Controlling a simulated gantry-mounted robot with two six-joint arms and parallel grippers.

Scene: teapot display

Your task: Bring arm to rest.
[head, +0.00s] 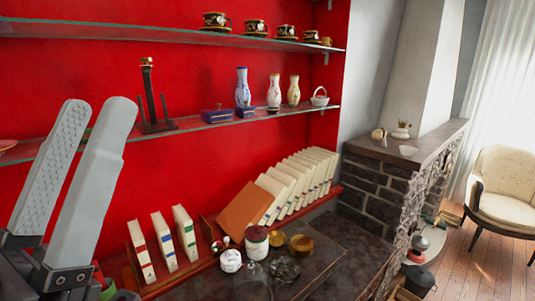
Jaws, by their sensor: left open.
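My left gripper (98,104) stands large at the left of the head view, its two grey fingers pointing up and slightly right. The fingers are apart, and I see nothing held between them. They are in front of the glass shelf and red back wall, and hide part of both. My right gripper is not in view.
A glass shelf (225,121) carries vases, blue boxes and a dark stand (150,95). Cups stand on the upper shelf (170,39). Books (187,232), jars (257,242) and a dark tabletop (335,262) are below. A stone fireplace (376,177) and armchair (505,190) are right.

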